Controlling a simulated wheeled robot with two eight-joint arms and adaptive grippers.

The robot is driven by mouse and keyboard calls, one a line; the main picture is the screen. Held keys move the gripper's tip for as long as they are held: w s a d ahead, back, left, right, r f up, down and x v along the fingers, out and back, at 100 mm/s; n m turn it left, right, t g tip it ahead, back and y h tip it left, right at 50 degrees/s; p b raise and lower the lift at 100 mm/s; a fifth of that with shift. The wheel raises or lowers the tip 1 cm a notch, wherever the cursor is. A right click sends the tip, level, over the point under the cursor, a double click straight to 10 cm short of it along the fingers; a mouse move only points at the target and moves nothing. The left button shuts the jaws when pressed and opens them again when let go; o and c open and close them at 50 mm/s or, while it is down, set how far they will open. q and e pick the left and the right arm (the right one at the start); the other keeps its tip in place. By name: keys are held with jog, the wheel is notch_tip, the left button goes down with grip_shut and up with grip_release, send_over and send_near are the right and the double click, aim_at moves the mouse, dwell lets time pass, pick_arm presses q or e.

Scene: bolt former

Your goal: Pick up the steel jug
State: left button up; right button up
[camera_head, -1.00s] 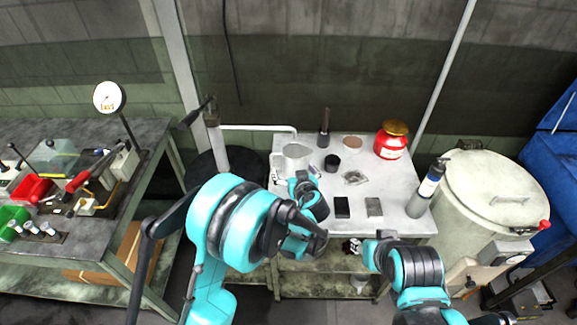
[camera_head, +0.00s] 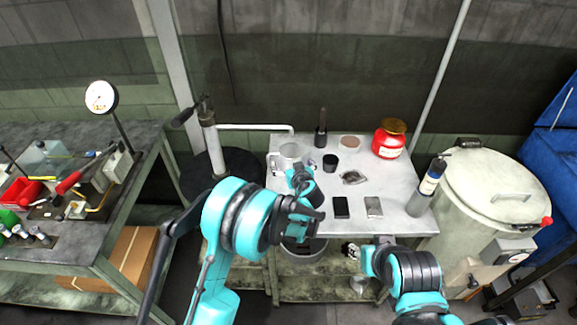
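The steel jug (camera_head: 291,154) stands upright at the left back of the small metal table, its upper part visible. My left gripper (camera_head: 296,171) is right in front of the jug, at its near side. My own wrist covers the fingers and the jug's lower front, so I cannot tell whether they touch it or how far they are open. My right arm hangs in front of the table's right part. Its gripper (camera_head: 354,250) is low at the table's front edge, small and mostly hidden, its opening unclear.
On the table (camera_head: 392,187) are a red jar (camera_head: 389,141), a black cup (camera_head: 330,163), a dark-handled tool (camera_head: 321,128), two small flat blocks and a spray bottle (camera_head: 427,187). A large drum (camera_head: 492,188) stands right. A bench with a gauge (camera_head: 101,97) is left.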

pick_arm(q)
jog(key=c, duration=1.5)
jog(key=shift+c, duration=0.2)
